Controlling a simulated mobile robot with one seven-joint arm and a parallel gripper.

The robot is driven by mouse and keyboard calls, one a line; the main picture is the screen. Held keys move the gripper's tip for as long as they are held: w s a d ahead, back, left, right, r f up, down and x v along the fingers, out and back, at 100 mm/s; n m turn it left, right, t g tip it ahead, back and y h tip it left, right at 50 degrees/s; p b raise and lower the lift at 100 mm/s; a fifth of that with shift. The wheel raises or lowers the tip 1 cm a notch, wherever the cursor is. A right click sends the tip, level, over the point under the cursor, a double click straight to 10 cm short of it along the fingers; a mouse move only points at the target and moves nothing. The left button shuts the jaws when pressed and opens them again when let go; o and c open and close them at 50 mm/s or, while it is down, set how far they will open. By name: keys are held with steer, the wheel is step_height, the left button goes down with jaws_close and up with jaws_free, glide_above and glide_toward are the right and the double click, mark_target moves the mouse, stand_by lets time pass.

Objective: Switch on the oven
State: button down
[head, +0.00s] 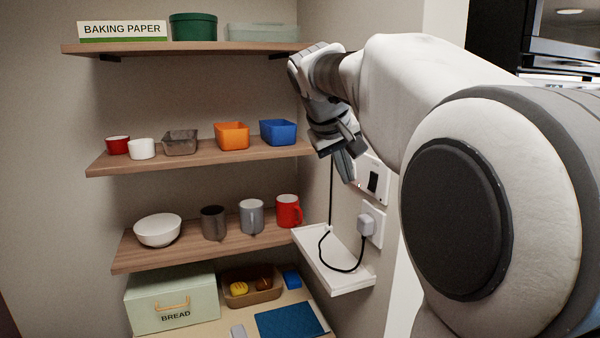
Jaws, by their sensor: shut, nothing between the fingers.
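A white wall switch plate (372,183) with a dark rocker switch and a small red mark is on the right wall. My gripper (347,174) is just left of the plate, fingers pointing down and close to its left edge. The fingers look shut and hold nothing. I cannot tell whether they touch the plate. My arm comes in from the right and hides part of the wall around it. At the top right, part of a dark appliance (560,40) shows; I cannot tell whether it is the oven.
Below the switch is a socket with a plug (372,222) and black cable. A small white shelf (340,270) sits under it. A red mug (288,211) stands near the corner.

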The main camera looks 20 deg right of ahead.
steer(key=v, duration=0.9)
steer(key=shift+s+d, duration=0.1)
steer(key=shift+d, duration=0.05)
